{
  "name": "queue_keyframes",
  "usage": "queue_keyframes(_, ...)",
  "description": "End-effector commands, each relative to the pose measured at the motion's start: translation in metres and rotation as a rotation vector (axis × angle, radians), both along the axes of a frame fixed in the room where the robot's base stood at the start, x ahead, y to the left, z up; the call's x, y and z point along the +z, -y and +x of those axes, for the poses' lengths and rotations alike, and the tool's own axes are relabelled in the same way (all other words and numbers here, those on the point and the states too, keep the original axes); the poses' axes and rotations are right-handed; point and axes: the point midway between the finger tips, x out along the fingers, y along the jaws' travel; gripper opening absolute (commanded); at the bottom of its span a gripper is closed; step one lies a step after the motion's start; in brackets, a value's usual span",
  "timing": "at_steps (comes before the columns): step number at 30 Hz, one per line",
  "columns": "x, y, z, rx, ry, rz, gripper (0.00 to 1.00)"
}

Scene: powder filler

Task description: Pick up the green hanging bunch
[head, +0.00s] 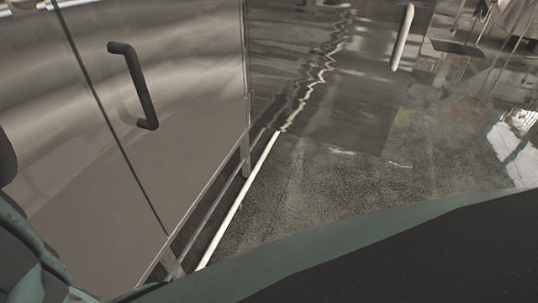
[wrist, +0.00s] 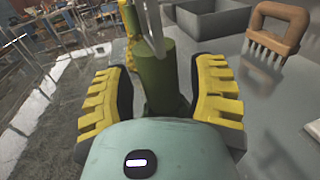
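A green cylinder-shaped thing (wrist: 157,72) stands between the fingers in the wrist view, with a pale thin loop or rod rising from its top. It may be the green hanging bunch; I cannot tell for sure. My gripper (wrist: 159,66) has yellow ridged fingers spread wide. The head view shows neither the green thing nor my gripper.
In the wrist view, a grey open bin (wrist: 212,22) and a brown-handled pronged tool (wrist: 277,33) lie on the grey surface (wrist: 275,95). A slim yellow-green thing (wrist: 131,32) stands behind the green one. The head view shows a metal cabinet (head: 185,120) and open floor (head: 320,190).

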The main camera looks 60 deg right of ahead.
Motion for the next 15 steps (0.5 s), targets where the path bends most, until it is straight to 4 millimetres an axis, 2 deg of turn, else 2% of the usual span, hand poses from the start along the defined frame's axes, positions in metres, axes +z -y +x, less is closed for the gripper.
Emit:
queue_keyframes(2, 0.0, 0.0006, 0.0007, -0.002, 0.0, 0.0, 0.47)
queue_keyframes(15, 0.0, 0.001, 0.0011, -0.003, 0.0, 0.0, 0.02)
